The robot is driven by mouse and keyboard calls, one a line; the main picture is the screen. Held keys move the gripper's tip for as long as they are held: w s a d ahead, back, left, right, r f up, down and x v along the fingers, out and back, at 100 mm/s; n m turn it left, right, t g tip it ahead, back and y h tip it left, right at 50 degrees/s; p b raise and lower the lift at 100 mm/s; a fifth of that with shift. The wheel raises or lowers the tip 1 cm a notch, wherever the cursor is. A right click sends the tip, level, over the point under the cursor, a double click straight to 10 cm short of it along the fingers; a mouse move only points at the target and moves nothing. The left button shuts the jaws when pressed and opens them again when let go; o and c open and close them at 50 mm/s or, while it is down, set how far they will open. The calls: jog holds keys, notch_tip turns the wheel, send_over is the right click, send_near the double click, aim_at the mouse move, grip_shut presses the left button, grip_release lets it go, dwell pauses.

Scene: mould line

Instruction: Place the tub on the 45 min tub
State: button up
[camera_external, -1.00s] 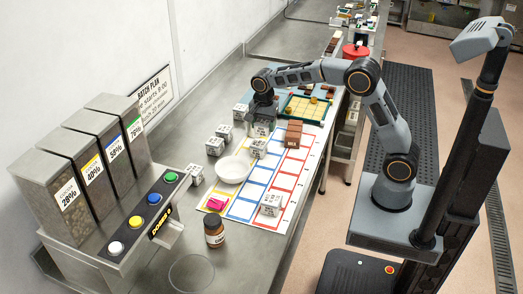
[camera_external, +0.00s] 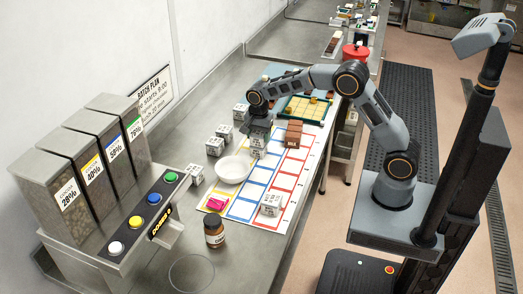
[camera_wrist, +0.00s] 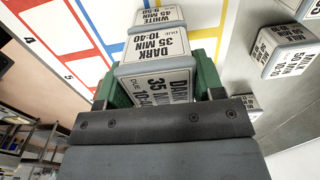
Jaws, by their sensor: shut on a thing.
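My gripper (camera_external: 258,122) is shut on a white-and-grey tub labelled DARK 35 MIN, DUE 10:40 (camera_wrist: 160,50). Its green fingers flank the tub in the wrist view. The tub labelled WHITE 45 MIN (camera_wrist: 160,16) shows just beyond the held tub, partly hidden by it. In the external view the held tub (camera_external: 258,134) is above a white tub (camera_external: 257,151) on the left part of the grid mat. The two look lined up there, but I cannot tell whether they touch.
A white bowl (camera_external: 232,170) is close to the left. A brown block (camera_external: 293,131) stands right of the gripper. Another tub (camera_external: 270,205), a pink item (camera_external: 216,203) and a brown jar (camera_external: 214,232) are nearer. More tubs (camera_external: 215,146) stand left; the MILK tub (camera_wrist: 288,50) is right in the wrist view.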

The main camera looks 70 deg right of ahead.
aim_at(259, 132)
jog(key=shift+f, duration=0.2)
jog(key=o, duration=1)
jog(key=shift+r, duration=0.1)
notch_tip(259, 132, up, 12)
jog(key=shift+f+b, duration=0.2)
jog(key=shift+b, duration=0.2)
jog(key=s+a+r+n+t, duration=0.2)
jog(key=s+n, duration=0.4)
jog(key=s, duration=0.3)
jog(key=s+a+r+n+t, duration=0.1)
jog(key=s+a+r+n, duration=0.2)
jog(key=s+n, duration=0.5)
jog(key=shift+s+a+f+n+t, duration=0.2)
jog(key=shift+s+f+n, duration=0.55)
jog(key=shift+s, duration=1)
jog(key=shift+s+a+f+n+t, duration=0.1)
jog(key=shift+s+f+n+t, duration=0.15)
jog(key=shift+s+f+n, duration=1)
jog(key=shift+s+a+f+t, duration=0.15)
jog(key=shift+s+f+t, duration=0.2)
jog(key=shift+s, duration=1.9)
